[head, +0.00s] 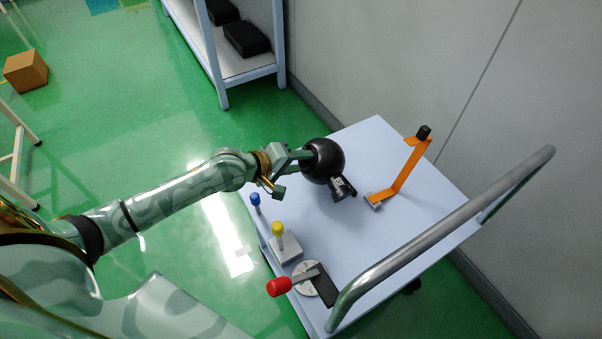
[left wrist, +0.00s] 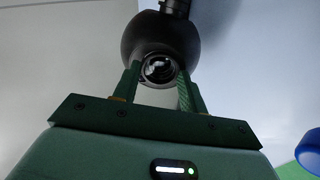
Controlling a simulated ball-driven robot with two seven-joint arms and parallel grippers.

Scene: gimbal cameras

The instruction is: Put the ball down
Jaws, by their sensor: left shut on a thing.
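The ball (head: 327,160) is dark, nearly black and glossy, with a small black camera-like part on its lower right side. My left gripper (head: 308,158) is shut on the ball and holds it over the cart's pale top; I cannot tell whether the ball touches that top. In the left wrist view the ball (left wrist: 162,38) sits at the far end of the two green fingers (left wrist: 158,88), with a round lens-like part facing me between them. My right gripper is not in view.
The cart (head: 375,145) bears an orange bent bracket (head: 400,175), a blue knob (head: 255,198), a yellow knob (head: 278,229) and a red-handled lever (head: 280,287). A metal handrail (head: 440,235) runs along its near right side. A shelf (head: 245,66) stands behind; bare surface lies around the ball.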

